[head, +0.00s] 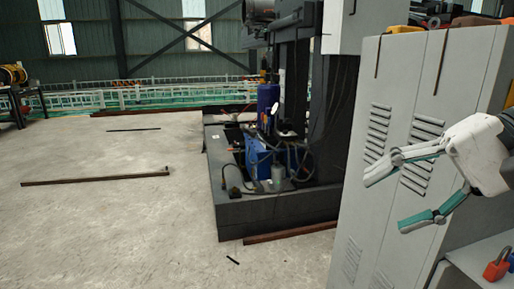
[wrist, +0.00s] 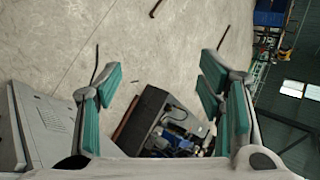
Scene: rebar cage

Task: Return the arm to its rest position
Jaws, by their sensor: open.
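My gripper (head: 385,200) is at the right side of the head view, in front of the grey vented cabinet. Its two teal-padded fingers are spread apart with nothing between them, pointing left. In the wrist view my gripper (wrist: 160,95) shows both fingers wide apart, with the floor and a dark machine base behind them. My arm runs out of the head view at the right edge.
The grey cabinet (head: 395,100) stands close by my gripper. A red padlock (head: 497,266) is at the lower right. A dark machine (head: 275,205) stands mid-view. Rusty bars (head: 95,176) lie on the concrete floor, which is mostly clear at left.

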